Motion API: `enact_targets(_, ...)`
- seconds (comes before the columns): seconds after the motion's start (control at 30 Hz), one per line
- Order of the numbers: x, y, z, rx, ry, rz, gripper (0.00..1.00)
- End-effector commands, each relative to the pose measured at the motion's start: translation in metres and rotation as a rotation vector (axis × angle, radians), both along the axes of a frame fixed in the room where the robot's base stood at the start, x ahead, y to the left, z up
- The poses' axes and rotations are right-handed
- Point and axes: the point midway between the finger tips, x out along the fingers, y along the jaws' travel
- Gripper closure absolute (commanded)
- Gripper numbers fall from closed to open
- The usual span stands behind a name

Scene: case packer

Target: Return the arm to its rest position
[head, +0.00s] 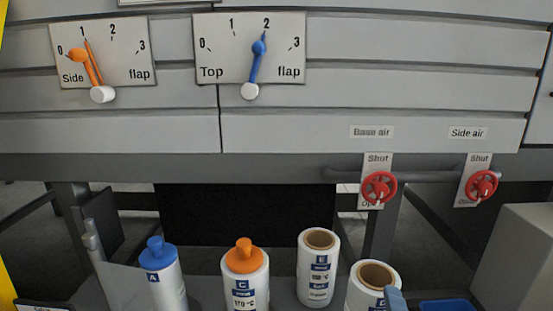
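My gripper and arm cannot be made out in the head view. The side flap dial (118,72) has an orange pointer (86,62) standing close to 1. The top flap dial (218,68) has a blue pointer (256,62) standing at 2. The red base air valve wheel (379,187) and the red side air valve wheel (481,185) sit on plates marked Shut at the top. The lower words on both plates are partly hidden by the wheels.
A blue-capped bottle A (167,282), an orange-capped bottle C (246,284), an open roll E (317,272) and another roll (365,293) stand along the bottom. A grey box (515,255) stands right.

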Motion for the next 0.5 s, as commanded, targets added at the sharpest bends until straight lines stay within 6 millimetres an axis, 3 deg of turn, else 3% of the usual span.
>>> enact_targets(0.17, -0.051, -0.003, -0.038, 0.151, 0.037, 0.056, 0.35)
enact_targets(0.3, -0.104, -0.005, -0.063, 0.326, 0.062, 0.095, 0.35)
enact_targets(0.5, -0.182, -0.009, -0.076, 0.59, 0.078, 0.112, 0.35)
